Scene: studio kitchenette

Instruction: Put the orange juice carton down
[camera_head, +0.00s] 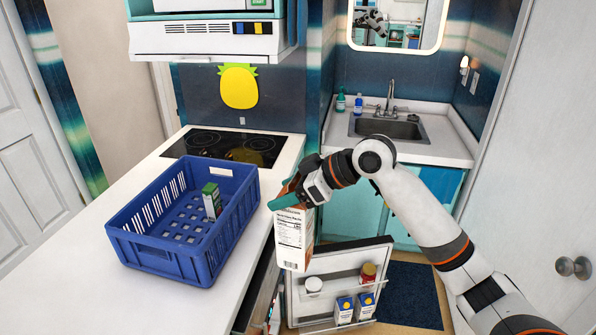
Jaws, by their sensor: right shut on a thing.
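My right gripper (287,194) is shut on the orange juice carton (293,241), holding it near its top. The carton hangs roughly upright, with a white panel of printed text facing me. It is just off the right edge of the white counter (190,310), in front of the open fridge door (345,262). I see no surface touching its base. The gripper hides part of the carton's top. My left gripper is not in view.
A blue crate (160,255) stands on the counter with a small green-and-white carton (211,201) inside. The fridge door shelves hold a white jar (313,285), a red-lidded jar (368,272) and small blue-and-white cartons (345,309). A cooktop (222,147) lies behind the crate.

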